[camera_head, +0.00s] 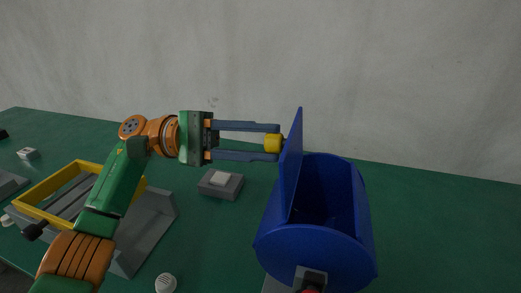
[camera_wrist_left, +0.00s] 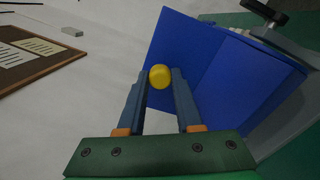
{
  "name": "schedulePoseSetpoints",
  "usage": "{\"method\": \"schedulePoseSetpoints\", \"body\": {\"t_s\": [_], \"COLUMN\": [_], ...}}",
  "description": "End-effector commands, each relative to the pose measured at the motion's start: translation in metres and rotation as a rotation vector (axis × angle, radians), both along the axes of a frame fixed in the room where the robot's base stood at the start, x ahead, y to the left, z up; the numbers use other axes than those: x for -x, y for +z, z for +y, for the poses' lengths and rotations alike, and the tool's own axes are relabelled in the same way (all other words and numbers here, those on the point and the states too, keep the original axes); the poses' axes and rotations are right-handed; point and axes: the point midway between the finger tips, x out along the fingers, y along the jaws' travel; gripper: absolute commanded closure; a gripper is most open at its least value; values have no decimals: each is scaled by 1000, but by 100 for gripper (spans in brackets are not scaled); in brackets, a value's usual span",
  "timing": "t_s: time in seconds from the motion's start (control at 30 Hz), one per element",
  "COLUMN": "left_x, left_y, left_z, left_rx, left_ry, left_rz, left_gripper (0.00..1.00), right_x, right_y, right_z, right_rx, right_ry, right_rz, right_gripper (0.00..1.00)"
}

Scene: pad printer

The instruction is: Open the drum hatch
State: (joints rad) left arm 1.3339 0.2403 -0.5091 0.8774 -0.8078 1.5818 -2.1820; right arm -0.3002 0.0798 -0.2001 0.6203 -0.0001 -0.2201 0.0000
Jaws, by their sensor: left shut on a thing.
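The blue drum (camera_head: 315,235) stands on the green table at the right of the head view, its top opening uncovered. Its flat blue hatch (camera_head: 292,150) stands up nearly vertical at the left side of the opening; it also shows in the left wrist view (camera_wrist_left: 205,60). A yellow knob (camera_head: 273,143) sticks out from the hatch's left face. My left gripper (camera_head: 275,143) is shut on the yellow knob, with a finger on either side of it. In the left wrist view the knob (camera_wrist_left: 160,76) sits between the fingertips. My right gripper is not in view.
A grey box with a light button (camera_head: 221,183) lies on the green table (camera_head: 430,210) behind my left arm. A yellow frame (camera_head: 45,212) on a grey machine stands at the left. The table right of the drum is clear.

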Motion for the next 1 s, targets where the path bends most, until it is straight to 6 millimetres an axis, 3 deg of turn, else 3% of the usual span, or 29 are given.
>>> {"method": "schedulePoseSetpoints", "body": {"t_s": [0.47, 0.5, 0.6, 0.87, 1.0], "left_x": [0, 0, 0, 0, 0], "left_y": [-1, -1, -1, 0, 13], "left_z": [0, 0, 0, 0, 0], "left_rx": [8, 8, 8, 9, 10], "left_ry": [-1, -1, -1, 0, 0], "left_rz": [5, 5, 5, 4, 2], "left_gripper": [100, 58, 36, 36, 36], "right_x": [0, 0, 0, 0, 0], "right_y": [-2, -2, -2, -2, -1], "right_z": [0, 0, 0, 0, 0], "right_rx": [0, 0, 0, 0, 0], "right_ry": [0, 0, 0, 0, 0], "right_rz": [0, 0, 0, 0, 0], "right_gripper": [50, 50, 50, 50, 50]}}
